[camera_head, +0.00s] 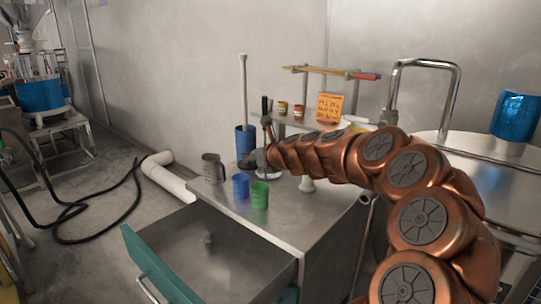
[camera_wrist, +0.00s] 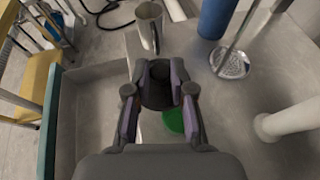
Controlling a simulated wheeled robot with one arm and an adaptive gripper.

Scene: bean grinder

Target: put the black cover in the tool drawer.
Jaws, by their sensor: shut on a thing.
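My gripper (camera_wrist: 158,85) is shut on a dark round piece, which looks like the black cover (camera_wrist: 158,94). In the head view my gripper (camera_head: 252,160) is above the steel table, near the cups; the cover cannot be told apart from the dark fingers there. The tool drawer (camera_head: 180,240) is pulled out at the table's front left, with a teal front (camera_head: 160,270). A small grey thing (camera_head: 208,238) shows inside it. In the wrist view the drawer (camera_wrist: 68,125) lies left of my gripper.
A steel mug (camera_head: 212,168), a blue cup (camera_head: 240,186) and a green cup (camera_head: 260,195) stand between my gripper and the drawer. A tall blue container (camera_head: 245,140) stands behind. A strainer ladle (camera_wrist: 230,63) and a white piece (camera_wrist: 290,120) are right in the wrist view.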

